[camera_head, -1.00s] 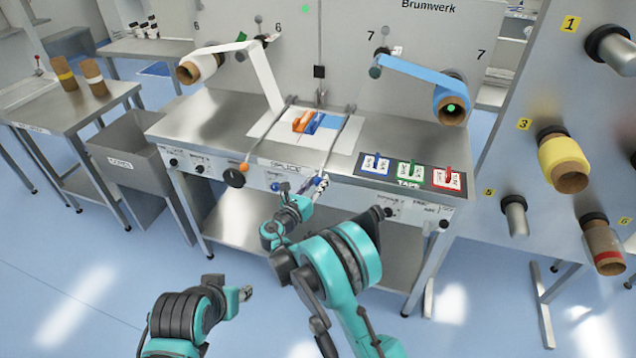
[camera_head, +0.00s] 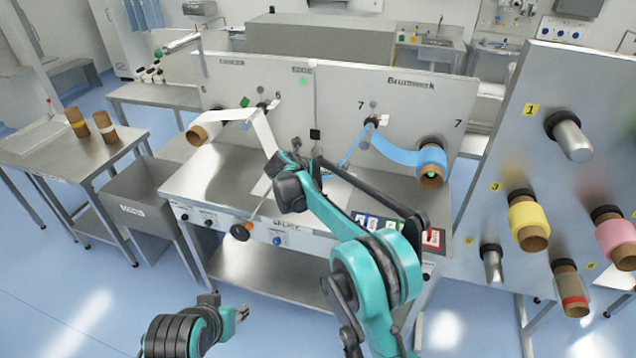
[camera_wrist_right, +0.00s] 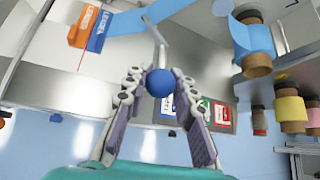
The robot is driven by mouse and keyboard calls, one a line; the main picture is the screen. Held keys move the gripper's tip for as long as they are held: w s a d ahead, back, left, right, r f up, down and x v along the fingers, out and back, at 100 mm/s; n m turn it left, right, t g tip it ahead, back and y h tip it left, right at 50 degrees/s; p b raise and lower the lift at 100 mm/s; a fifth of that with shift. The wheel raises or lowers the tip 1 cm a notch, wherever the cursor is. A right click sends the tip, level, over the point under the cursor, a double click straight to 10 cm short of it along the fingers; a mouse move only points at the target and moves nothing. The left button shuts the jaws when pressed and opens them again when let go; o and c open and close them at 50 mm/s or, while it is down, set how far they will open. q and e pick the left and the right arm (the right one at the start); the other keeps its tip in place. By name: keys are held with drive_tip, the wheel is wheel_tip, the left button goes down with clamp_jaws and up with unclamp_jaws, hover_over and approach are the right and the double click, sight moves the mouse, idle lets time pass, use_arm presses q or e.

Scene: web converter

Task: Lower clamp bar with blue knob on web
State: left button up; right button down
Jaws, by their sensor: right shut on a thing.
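The blue knob (camera_wrist_right: 160,82) is between the fingers of my right gripper (camera_wrist_right: 158,88), which is shut on it. The clamp bar (camera_wrist_right: 157,35) runs away from the knob toward the top of the right wrist view. In the head view my right arm hides the knob, the gripper and most of that bar. The blue web (camera_head: 404,153) hangs from its roll toward the table; it also shows in the right wrist view (camera_wrist_right: 155,14). My left gripper (camera_head: 241,313) is low in front of the table, away from it; its finger opening is unclear.
The steel splice table (camera_head: 225,180) stands ahead, with a white web (camera_head: 262,130) at left. The orange-knobbed bar (camera_head: 259,209) lies at the table's left front. Tape holders (camera_head: 365,222) sit at right. A roll rack (camera_head: 590,120) stands far right.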

drive_tip(key=w+r+p, duration=0.1)
drive_tip(key=r, duration=0.1)
drive_tip(key=w+d+r+p, duration=0.1)
drive_tip(key=w+r, duration=0.1)
drive_tip(key=shift+w+r, duration=0.25)
drive_tip(key=shift+w, duration=0.05)
drive_tip(key=c, duration=1.2)
unclamp_jaws()
drive_tip(key=shift+s, duration=0.1)
drive_tip(key=v, duration=1.2)
drive_tip(key=shift+r, duration=0.15)
